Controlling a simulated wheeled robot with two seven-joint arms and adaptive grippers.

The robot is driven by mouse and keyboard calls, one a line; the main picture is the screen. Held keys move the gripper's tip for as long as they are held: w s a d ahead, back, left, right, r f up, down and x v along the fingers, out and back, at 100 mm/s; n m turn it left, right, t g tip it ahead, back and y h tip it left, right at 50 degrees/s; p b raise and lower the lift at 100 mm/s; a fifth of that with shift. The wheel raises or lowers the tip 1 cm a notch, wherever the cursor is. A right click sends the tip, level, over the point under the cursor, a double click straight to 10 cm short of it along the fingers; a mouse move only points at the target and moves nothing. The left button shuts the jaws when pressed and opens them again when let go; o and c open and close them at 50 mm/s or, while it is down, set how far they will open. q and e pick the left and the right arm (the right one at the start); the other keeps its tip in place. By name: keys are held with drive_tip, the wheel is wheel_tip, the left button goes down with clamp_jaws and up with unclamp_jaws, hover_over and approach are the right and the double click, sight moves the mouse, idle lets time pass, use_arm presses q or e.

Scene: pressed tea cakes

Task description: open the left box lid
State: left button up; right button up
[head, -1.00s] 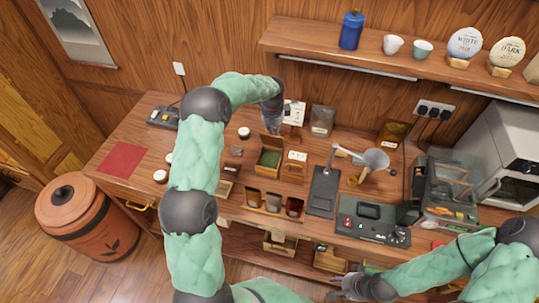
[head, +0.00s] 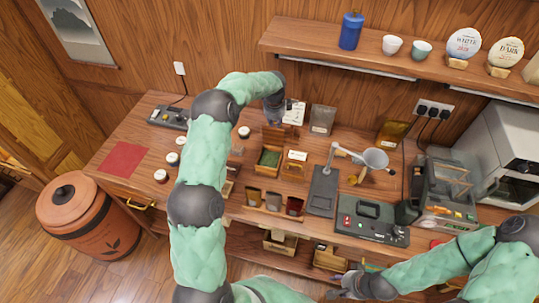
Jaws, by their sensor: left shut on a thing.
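The left box (head: 265,170) is a small wooden box on the counter with dark green stuff inside. Its lid (head: 273,138) stands up at the back edge, so the inside shows. My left gripper (head: 275,119) reaches down from behind and is shut on the lid's upper edge; the fingertips are small and partly merge with the lid. The right box (head: 295,165) sits just to the right with a pale label on it. My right gripper (head: 343,288) is low in front of the counter, away from the boxes; its fingers are unclear.
A white card (head: 295,112) and a dark pouch (head: 322,119) stand behind the boxes. Several small bins (head: 273,201) line the counter's front edge. A dark scale-like tray (head: 322,191) and a funnel stand (head: 374,159) are to the right. A red mat (head: 122,160) lies left.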

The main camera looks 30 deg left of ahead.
use_arm(q)
drive_tip(key=shift+w+a+f, duration=0.2)
drive_tip(key=shift+w+f, duration=0.5)
drive_tip(key=shift+w, duration=0.2)
drive_tip(key=o, duration=0.4)
drive_tip(key=shift+s, duration=0.1)
drive_tip(key=shift+f, duration=0.1)
